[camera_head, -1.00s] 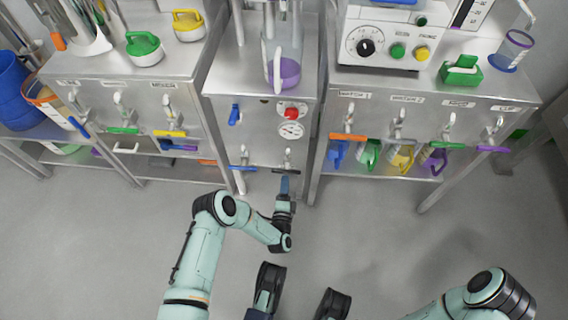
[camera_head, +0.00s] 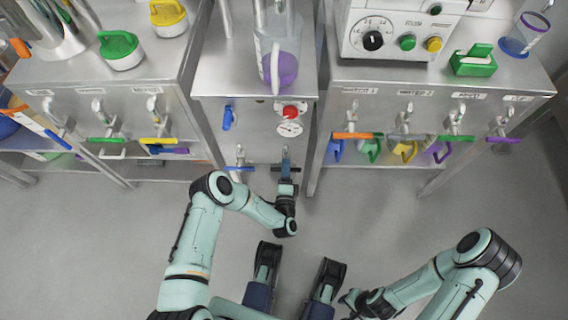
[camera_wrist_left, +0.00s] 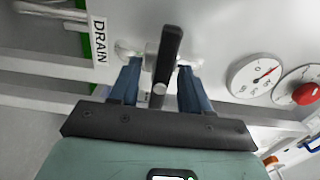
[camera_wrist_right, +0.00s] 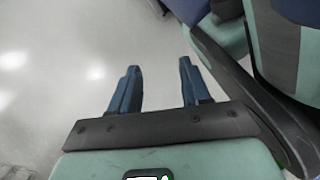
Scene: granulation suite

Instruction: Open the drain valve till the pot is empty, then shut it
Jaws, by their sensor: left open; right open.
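The drain valve's black lever (camera_wrist_left: 168,62) stands between the two fingers of my left gripper (camera_wrist_left: 157,78) in the left wrist view, next to a "DRAIN" label (camera_wrist_left: 99,40). The fingers are open on either side of the lever, with gaps visible. In the head view my left gripper (camera_head: 286,160) is at the lower front of the middle steel cabinet and hides most of this valve. A clear vessel with purple contents (camera_head: 284,68) stands on the cabinet top; I cannot tell its level. My right gripper (camera_wrist_right: 158,76) is open and empty above bare floor.
A blue-handled valve (camera_head: 239,167) sits left of my left gripper. A red knob (camera_head: 291,111), a gauge (camera_head: 289,129) and a blue lever (camera_head: 228,117) are above. Side cabinets carry rows of coloured-handled valves. The floor (camera_head: 420,215) in front is clear.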

